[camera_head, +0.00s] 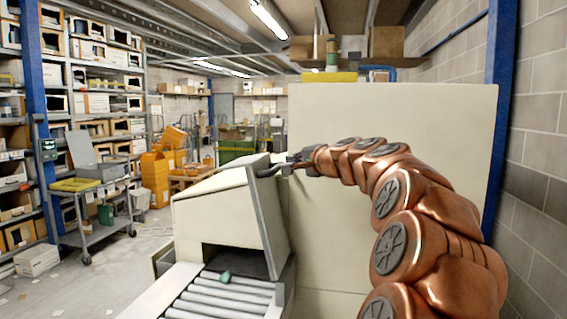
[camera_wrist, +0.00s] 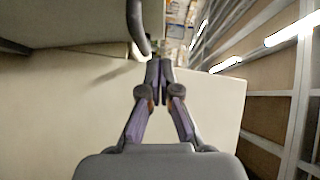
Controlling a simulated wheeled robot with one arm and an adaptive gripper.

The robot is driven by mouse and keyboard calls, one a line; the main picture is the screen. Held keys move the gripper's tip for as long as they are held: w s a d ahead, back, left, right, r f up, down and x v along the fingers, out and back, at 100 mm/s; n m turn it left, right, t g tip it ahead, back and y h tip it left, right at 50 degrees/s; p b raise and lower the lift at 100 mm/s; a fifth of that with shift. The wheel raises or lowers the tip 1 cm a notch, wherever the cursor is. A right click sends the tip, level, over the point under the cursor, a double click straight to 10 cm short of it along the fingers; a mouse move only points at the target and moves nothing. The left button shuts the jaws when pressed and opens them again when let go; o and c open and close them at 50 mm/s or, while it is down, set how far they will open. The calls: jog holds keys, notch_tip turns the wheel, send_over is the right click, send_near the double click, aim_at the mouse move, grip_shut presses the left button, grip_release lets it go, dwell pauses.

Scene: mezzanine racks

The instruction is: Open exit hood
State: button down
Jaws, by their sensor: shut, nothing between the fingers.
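The exit hood (camera_head: 222,205) is a cream, slope-fronted cover over the end of a roller conveyor, with a dark opening low in its front. It looks lowered. A dark bar handle (camera_head: 268,171) is at its upper right side; its curved end also shows in the wrist view (camera_wrist: 137,28). My gripper (camera_head: 291,158) is beside the top of this handle, at the hood's upper right. In the wrist view my gripper (camera_wrist: 160,65) has its fingertips together and empty, just right of the handle's end. I cannot tell whether they touch it.
Rollers (camera_head: 225,294) with a small green item (camera_head: 225,277) run out below the hood. A tall cream panel (camera_head: 390,115) stands close behind my arm. A grey cart (camera_head: 95,205) and racks are at left. The floor between cart and hood is mostly clear.

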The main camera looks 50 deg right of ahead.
aim_at(248, 161)
jog(key=x, duration=0.3)
jog(key=a+p+x, duration=0.1)
jog(key=x, duration=0.2)
jog(key=p+x, duration=0.1)
jog(key=x, duration=0.3)
jog(key=shift+w+a+f, duration=0.15)
jog(key=shift+w+a, duration=0.1)
jog(key=shift+w, duration=0.1)
jog(key=shift+w+a+f, duration=0.2)
jog(key=shift+w+a, duration=0.15)
jog(key=shift+w, duration=0.4)
jog(key=shift+p, duration=0.35)
jog(key=shift+w+a+p, duration=0.25)
jog(key=shift+w+p, duration=0.05)
jog(key=shift+w, duration=0.1)
jog(key=shift+n+g, duration=0.5)
jog(key=shift+g, duration=0.1)
jog(key=w+p, duration=0.1)
jog(key=w+a+p, duration=0.1)
jog(key=w+a+f+p, duration=0.1)
jog(key=w, duration=0.1)
jog(key=shift+w+a+f, duration=0.2)
jog(key=shift+w, duration=0.15)
